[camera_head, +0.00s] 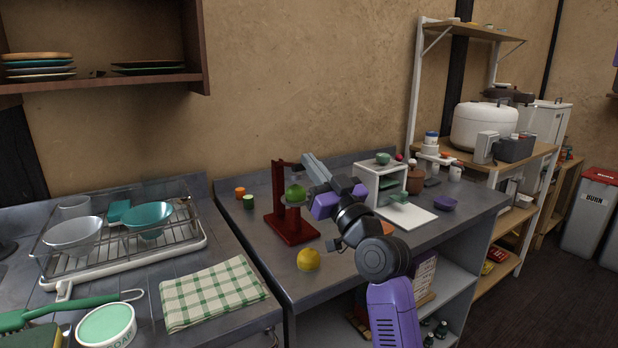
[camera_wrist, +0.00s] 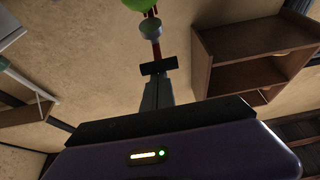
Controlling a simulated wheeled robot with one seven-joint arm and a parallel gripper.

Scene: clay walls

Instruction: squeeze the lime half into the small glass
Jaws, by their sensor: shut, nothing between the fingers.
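A dark red press stand (camera_head: 292,229) stands on the grey counter. A green rounded piece, apparently the lime half (camera_head: 295,192), rests at a grey cup on the stand's post. The green piece (camera_wrist: 135,4) and the grey cup (camera_wrist: 150,29) also show at the top of the wrist view, partly cut off. My gripper (camera_head: 306,158) is shut and empty, raised beside the top of the stand, its fingers pointing up and left. Its fingers (camera_wrist: 158,88) show in the wrist view near a dark bar. I cannot tell whether they touch the stand. I cannot pick out the small glass.
A yellow fruit (camera_head: 308,260) lies in front of the stand. A dish rack (camera_head: 130,260) stands left.

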